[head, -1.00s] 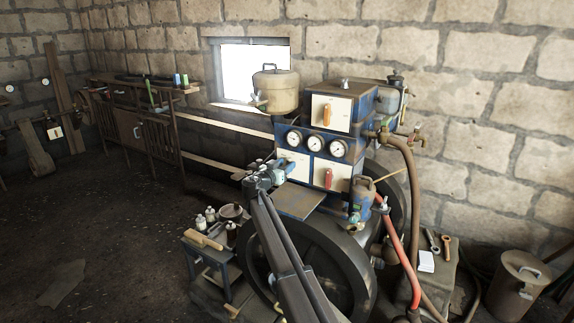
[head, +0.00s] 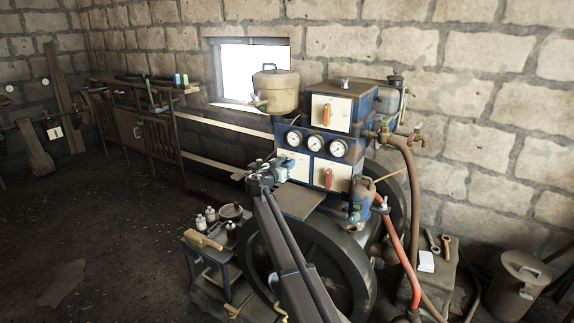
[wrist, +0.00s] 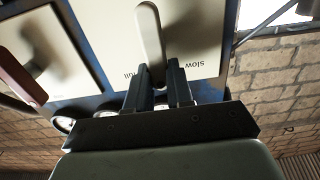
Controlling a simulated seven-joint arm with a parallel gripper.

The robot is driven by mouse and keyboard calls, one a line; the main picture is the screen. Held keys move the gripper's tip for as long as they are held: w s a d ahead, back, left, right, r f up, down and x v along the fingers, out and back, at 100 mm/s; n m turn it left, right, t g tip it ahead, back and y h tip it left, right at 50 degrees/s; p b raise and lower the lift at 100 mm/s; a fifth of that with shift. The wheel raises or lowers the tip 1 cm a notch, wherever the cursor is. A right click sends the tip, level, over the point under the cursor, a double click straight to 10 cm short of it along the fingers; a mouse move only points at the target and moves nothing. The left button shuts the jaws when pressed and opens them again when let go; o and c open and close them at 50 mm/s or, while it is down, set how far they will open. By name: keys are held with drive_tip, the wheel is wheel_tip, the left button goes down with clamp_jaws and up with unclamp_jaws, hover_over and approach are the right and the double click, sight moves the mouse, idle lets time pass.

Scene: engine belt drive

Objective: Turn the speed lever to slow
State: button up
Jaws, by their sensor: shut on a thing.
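The pale grey speed lever (wrist: 150,35) stands on a cream plate in the wrist view. Its end sits between the two dark fingers of my gripper (wrist: 160,90), which is shut on it. The plate's lettering appears upside down: "slow" is to the right of the lever and "full" to the left. The lever's end lies between the two words, nearer "full". In the head view my gripper (head: 284,172) is at the left cream plate (head: 297,160) of the blue engine panel and hides the lever there.
A red lever (head: 329,178) is on the neighbouring plate, also at left in the wrist view (wrist: 20,75). Round gauges (head: 315,143) sit above the plates. A large flywheel (head: 350,265) is below, and a small table (head: 207,250) with bottles stands at left.

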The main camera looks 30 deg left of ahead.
clamp_jaws()
drive_tip(key=shift+a+f+n, duration=0.15)
drive_tip(key=shift+a+n, duration=0.15)
drive_tip(key=shift+n, duration=1.2)
drive_tip(key=shift+a+f+n, duration=0.1)
drive_tip(key=shift+a+n, duration=0.25)
drive_tip(key=shift+n, duration=1.15)
drive_tip(key=shift+a+f+n, duration=0.15)
drive_tip(key=shift+a+n, duration=0.15)
drive_tip(key=shift+n, duration=1.2)
drive_tip(key=o, duration=0.8)
unclamp_jaws()
drive_tip(key=shift+s, duration=0.1)
drive_tip(key=s, duration=1.3)
drive_tip(key=shift+s, duration=0.35)
